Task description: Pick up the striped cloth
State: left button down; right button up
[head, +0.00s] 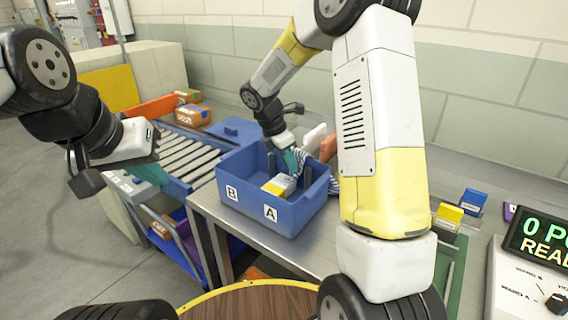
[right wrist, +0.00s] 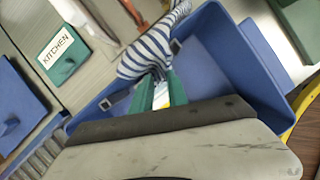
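The blue-and-white striped cloth (right wrist: 150,50) shows in the right wrist view at the tips of my right gripper (right wrist: 160,82). It narrows between the two green fingers, which are closed on it. In the head view, my right gripper (head: 292,165) is over the blue bin (head: 245,195), and part of the cloth (head: 301,156) shows beside it. A striped piece also shows at the bin's right side (head: 334,186). My left gripper (head: 150,172) is by the roller conveyor, away from the cloth; its finger gap is not clear.
A yellow-and-white box (head: 280,186) lies in the bin, which is labelled A and B and stands on a metal table (head: 225,222). A roller conveyor (head: 185,155) with cartons is at the left. A yellow box (head: 448,216), a blue box (head: 472,202) and a display (head: 540,238) are at the right.

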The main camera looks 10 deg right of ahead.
grip_shut()
notch_tip(320, 180, up, 12)
dwell(0.4)
notch_tip(320, 180, up, 9)
dwell(0.4)
